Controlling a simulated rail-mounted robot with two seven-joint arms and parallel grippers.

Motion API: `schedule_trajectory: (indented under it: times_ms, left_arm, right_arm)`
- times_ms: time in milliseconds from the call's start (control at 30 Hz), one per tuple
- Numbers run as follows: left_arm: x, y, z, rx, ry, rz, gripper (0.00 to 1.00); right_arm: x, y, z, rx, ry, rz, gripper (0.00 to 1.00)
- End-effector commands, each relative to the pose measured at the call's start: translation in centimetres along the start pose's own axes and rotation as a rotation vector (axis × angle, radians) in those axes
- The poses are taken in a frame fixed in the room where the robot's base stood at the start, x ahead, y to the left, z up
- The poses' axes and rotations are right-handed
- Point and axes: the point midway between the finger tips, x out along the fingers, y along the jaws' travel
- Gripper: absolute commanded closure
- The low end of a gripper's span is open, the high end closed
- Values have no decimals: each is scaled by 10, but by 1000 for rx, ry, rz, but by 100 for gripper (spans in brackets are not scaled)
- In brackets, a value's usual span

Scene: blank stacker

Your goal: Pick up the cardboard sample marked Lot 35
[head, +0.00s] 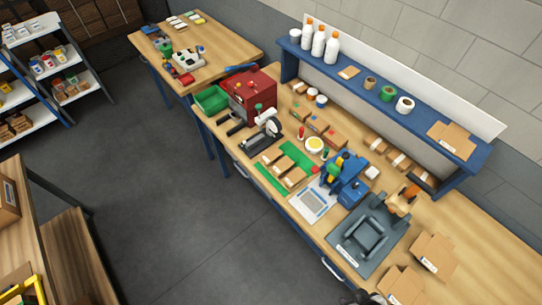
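Several cardboard pieces lie about the long workbench; their labels are too small to read, so I cannot tell which is Lot 35. Large flat pieces lie at the right end, one cardboard piece (435,254) beside the grey press and another cardboard piece (403,286) at the bottom edge. Small brown pieces (283,165) lie on a green mat. More brown pieces (399,160) lie in a row under the shelf. A cardboard piece (455,138) lies on the blue shelf. A dark part, perhaps my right gripper (357,297), shows at the bottom edge, cut off. My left gripper is not visible.
The grey press (370,236), a blue device (347,175), a red machine (249,96) and a green bin (211,99) crowd the workbench (465,222). White bottles (331,47) stand on the shelf. The grey floor (190,215) left of the bench is clear.

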Motion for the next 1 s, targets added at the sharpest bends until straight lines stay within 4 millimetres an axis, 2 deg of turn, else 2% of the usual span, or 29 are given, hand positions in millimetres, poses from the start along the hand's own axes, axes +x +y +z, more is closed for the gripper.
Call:
schedule_trajectory:
  times_ms: [433, 800, 1000]
  left_arm:
    - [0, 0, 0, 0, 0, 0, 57]
    - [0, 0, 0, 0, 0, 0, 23]
    - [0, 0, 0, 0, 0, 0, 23]
  right_arm:
    - [0, 0, 0, 0, 0, 0, 57]
    - [0, 0, 0, 0, 0, 0, 57]
    - [0, 0, 0, 0, 0, 0, 57]
